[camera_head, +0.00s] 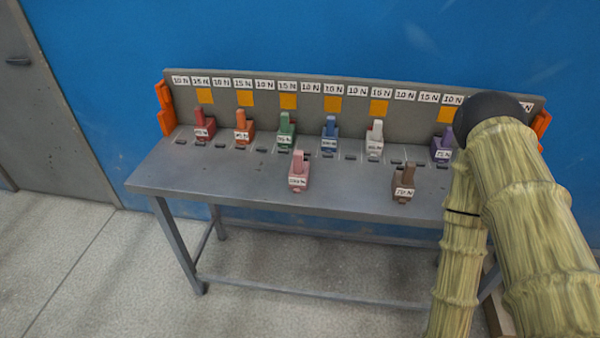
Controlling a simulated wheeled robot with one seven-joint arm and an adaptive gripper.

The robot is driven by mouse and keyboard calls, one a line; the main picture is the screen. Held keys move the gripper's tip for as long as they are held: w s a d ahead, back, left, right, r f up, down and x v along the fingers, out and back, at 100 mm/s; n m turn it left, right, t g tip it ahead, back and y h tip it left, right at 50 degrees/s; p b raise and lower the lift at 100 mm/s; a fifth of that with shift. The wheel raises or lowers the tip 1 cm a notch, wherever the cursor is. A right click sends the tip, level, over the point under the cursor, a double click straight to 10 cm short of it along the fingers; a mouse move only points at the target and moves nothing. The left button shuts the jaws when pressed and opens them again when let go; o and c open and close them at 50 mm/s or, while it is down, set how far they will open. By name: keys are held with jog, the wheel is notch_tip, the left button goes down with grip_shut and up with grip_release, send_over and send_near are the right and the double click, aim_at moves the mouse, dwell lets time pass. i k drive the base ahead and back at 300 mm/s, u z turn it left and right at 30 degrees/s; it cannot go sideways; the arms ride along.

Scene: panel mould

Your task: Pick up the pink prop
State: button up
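The pink prop (298,172) stands upright near the front edge of the grey table (235,184), left of the table's middle. It has a narrow upper post and a wider base with a white label. Nothing touches it. My arm covers the right end of the table. My gripper cannot be made out in this view, so its opening and anything in it are hidden.
A brown prop (404,184) stands near the front edge. Behind are red (203,124), orange (243,126), green (286,130), blue (329,134), white (375,138) and purple (443,146) props. An upright labelled panel (220,110) closes the back. The front left tabletop is bare.

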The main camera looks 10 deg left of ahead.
aim_at(298, 174)
jog(key=u, duration=0.45)
jog(key=k, duration=0.55)
jog(key=u, duration=1.15)
jog(key=i, duration=0.7)
jog(key=z, duration=0.55)
